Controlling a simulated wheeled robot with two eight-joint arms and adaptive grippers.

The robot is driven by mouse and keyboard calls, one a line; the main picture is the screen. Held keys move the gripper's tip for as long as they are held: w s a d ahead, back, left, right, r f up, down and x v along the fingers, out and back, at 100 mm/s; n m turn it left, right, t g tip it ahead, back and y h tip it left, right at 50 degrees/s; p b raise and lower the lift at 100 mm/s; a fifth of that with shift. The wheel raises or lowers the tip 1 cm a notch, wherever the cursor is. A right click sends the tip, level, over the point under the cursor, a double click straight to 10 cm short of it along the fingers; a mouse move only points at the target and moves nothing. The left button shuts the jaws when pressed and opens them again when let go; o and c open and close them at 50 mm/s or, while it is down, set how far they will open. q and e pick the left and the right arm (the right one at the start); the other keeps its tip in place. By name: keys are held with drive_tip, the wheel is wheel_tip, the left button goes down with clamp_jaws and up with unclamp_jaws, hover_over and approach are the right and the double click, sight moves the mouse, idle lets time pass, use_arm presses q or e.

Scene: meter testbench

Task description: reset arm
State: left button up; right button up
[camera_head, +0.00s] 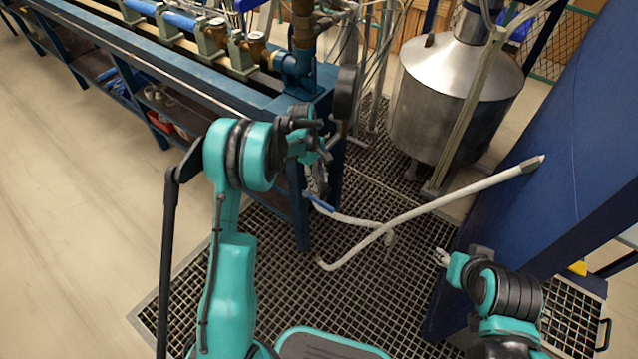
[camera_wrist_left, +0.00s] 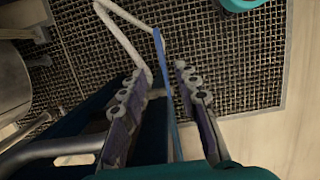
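My left arm rises from the bottom left in the head view, and its gripper (camera_head: 318,182) points down beside the end of the blue bench. In the left wrist view the two fingers of this gripper (camera_wrist_left: 160,88) stand apart with a clear gap. A narrow blue bar or handle (camera_wrist_left: 163,62) shows beyond and between the fingers; I cannot tell whether it touches them. My right gripper (camera_head: 442,257) is at the lower right in the head view, small and low beside the blue panel. Whether its fingers are apart is too small to tell.
The blue meter bench (camera_head: 200,88) runs along the upper left. A metal tank (camera_head: 450,100) stands at the back, and a large blue panel (camera_head: 575,150) at the right. A pale pipe (camera_head: 440,207) crosses above the floor grating (camera_head: 350,285). Wooden floor lies open at left.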

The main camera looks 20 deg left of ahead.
use_arm(q)
drive_tip(key=shift+r, duration=0.1)
idle(0.3)
drive_tip(key=s+d+r+m+t+y, duration=0.1)
drive_tip(key=s+r+m+t, duration=0.15)
drive_tip(key=s+r, duration=0.45)
drive_tip(key=s+d+r+m+t, duration=0.1)
drive_tip(key=s+r+m, duration=0.3)
drive_tip(key=r, duration=0.6)
drive_tip(key=s+r+m+t, duration=0.1)
drive_tip(key=s+m+t, duration=0.1)
drive_tip(key=s, duration=0.6)
drive_tip(key=s+r+m+t+y, duration=0.1)
drive_tip(key=s+m+t, duration=0.1)
drive_tip(key=s+m, duration=0.3)
drive_tip(key=s, duration=0.2)
drive_tip(key=shift+s+r, duration=0.35)
